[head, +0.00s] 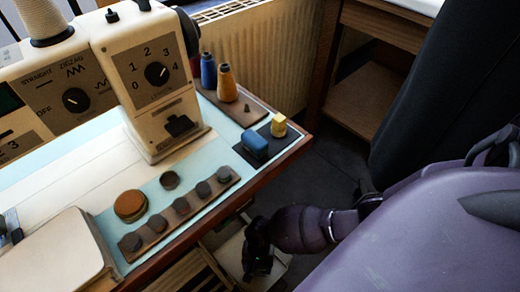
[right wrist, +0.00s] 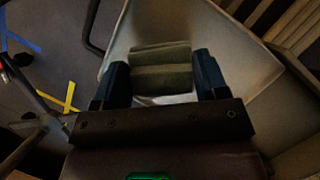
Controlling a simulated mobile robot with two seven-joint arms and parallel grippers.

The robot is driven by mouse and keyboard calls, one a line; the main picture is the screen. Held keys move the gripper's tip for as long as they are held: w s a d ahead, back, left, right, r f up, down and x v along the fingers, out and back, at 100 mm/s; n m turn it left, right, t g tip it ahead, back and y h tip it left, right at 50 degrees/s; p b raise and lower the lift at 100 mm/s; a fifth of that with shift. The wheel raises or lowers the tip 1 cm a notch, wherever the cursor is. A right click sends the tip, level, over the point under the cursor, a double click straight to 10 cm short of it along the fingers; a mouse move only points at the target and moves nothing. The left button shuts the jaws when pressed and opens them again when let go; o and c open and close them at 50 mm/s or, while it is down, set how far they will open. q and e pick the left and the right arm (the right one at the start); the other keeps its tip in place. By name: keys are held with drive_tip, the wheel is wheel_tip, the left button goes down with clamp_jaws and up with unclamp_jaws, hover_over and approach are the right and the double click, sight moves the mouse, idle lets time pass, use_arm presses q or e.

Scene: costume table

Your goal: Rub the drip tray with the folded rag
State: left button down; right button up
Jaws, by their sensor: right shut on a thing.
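My right gripper (head: 258,262) hangs low beside the table's near right edge in the head view. In the right wrist view its two dark blue fingers (right wrist: 161,78) are closed on the olive-green folded rag (right wrist: 160,75). The rag lies in layers between the fingers. Below and around it is a pale, walled tray-like container (right wrist: 235,42), which I take for the drip tray; its pale surface also shows beside the gripper in the head view (head: 230,252). Whether the rag touches it I cannot tell. My left gripper is not in view.
A cream sewing machine (head: 150,70) stands on the table. A slatted wooden thing (head: 190,272) is left of the gripper. Dark floor (head: 335,165) lies right.

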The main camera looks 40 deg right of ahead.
sight(256, 268)
drive_tip(key=r, duration=0.1)
drive_tip(key=r+p, duration=0.1)
drive_tip(key=r, duration=0.1)
drive_tip(key=shift+w+p, duration=0.25)
drive_tip(key=shift+p, duration=0.05)
drive_tip(key=shift+r+p, duration=0.45)
drive_tip(key=shift+r, duration=0.2)
drive_tip(key=shift+s+r, duration=0.1)
drive_tip(key=shift+r, duration=0.1)
drive_tip(key=shift+s, duration=0.2)
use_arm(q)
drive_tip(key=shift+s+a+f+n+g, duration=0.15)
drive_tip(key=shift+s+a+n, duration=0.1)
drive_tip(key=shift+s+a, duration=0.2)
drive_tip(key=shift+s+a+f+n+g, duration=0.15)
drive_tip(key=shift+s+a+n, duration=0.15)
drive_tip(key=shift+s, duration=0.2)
use_arm(e)
drive_tip(key=shift+f, duration=0.1)
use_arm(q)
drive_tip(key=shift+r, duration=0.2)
use_arm(e)
drive_tip(key=shift+s+a, duration=0.1)
